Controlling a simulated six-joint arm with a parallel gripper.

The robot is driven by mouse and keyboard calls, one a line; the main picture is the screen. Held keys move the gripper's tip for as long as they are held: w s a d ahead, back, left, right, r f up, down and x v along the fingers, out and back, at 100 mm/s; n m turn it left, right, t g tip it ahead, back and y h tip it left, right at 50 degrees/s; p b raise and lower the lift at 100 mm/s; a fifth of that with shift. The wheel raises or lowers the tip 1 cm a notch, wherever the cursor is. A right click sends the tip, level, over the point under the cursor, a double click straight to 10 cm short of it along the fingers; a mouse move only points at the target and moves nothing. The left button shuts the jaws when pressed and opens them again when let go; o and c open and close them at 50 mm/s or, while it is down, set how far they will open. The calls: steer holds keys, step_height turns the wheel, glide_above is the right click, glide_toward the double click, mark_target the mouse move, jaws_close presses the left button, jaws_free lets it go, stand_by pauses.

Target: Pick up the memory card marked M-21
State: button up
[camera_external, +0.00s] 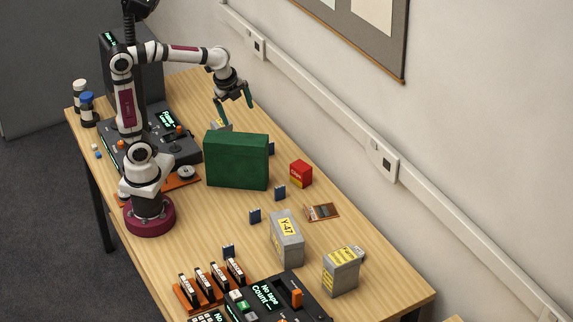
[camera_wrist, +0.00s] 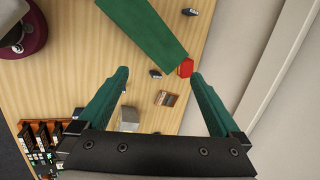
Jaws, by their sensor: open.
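Several small dark blue cards lie or stand on the table; no M-21 marking is readable on any of them. In the external view one card (camera_external: 279,192) is near the red box, another card (camera_external: 254,216) is left of the Y-47 box, a third (camera_external: 228,251) is near the front rack, and one (camera_external: 270,148) is partly hidden behind the green box. In the wrist view one card (camera_wrist: 155,73) shows between the fingertips in the picture, and another (camera_wrist: 190,12) at the top. My gripper (camera_external: 236,112) is open and empty, raised above the table's far part, beyond the green box.
A large green box (camera_external: 236,161) stands mid-table, with a red box (camera_external: 301,174) beside it. A grey Y-47 box (camera_external: 287,240), another grey box (camera_external: 340,273) and a flat brown-framed item (camera_external: 322,212) are nearer. The wall runs along the right. Clear wood surrounds the middle cards.

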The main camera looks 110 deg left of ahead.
steer(key=s+d+f+n, duration=0.1)
steer(key=s+d+f, duration=0.2)
steer(key=s+d, duration=0.2)
steer(key=s+d+f+n+g+h, duration=0.1)
steer(key=s+d+f, duration=0.3)
steer(key=d, duration=0.8)
steer(key=shift+s+d+f+h, duration=0.15)
steer(key=shift+s+d+h, duration=0.15)
steer(key=shift+s, duration=0.7)
steer(key=c, duration=0.3)
steer(key=shift+w, duration=0.1)
